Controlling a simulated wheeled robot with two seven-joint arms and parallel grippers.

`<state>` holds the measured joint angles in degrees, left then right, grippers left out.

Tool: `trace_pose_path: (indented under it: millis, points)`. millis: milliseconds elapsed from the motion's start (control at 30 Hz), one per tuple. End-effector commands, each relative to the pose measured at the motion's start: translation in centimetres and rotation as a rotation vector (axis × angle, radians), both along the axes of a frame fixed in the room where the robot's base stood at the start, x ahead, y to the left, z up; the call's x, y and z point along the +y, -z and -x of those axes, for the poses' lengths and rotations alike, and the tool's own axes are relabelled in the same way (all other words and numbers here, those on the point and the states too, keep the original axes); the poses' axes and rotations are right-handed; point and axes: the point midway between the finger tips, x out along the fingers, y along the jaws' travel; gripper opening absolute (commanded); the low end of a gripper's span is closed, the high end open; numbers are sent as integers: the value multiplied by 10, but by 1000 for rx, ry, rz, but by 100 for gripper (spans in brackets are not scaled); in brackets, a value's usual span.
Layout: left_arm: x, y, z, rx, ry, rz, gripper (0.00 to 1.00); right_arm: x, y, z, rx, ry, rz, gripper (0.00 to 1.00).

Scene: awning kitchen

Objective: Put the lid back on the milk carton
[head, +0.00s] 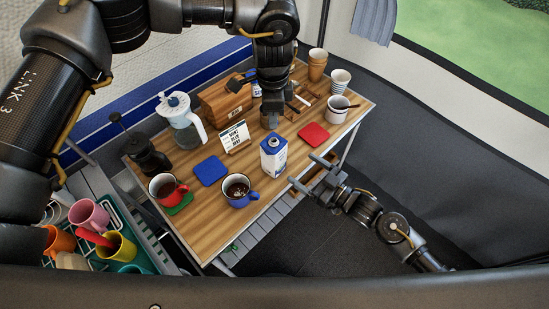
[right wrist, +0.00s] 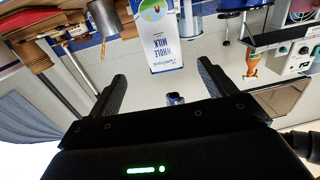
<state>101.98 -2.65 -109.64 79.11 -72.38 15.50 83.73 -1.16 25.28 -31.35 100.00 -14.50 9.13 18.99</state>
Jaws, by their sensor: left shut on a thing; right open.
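The milk carton (head: 273,160), white and blue, stands upright near the table's front right edge.
On the wooden table (head: 208,228) are a blue mug (head: 239,194), a red mug (head: 165,190), a blue coaster (head: 211,170), a red coaster (head: 313,134) and a menu card (head: 235,137). The floor to the right is clear.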

Motion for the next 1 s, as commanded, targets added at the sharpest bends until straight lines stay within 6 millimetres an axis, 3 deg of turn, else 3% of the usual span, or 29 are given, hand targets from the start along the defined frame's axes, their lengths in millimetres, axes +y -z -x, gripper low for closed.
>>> trace_pose_path:
  millis: [133,567,1000]
  points:
    - [-3,0,0,0,-55,1,2,3,-8,2,-12,-15,-10,83]
    - [-3,0,0,0,-57,1,2,7,-8,-2,-13,-14,-10,83]
    - [-3,0,0,0,-56,1,2,63,-9,-48,-13,-14,-11,83]
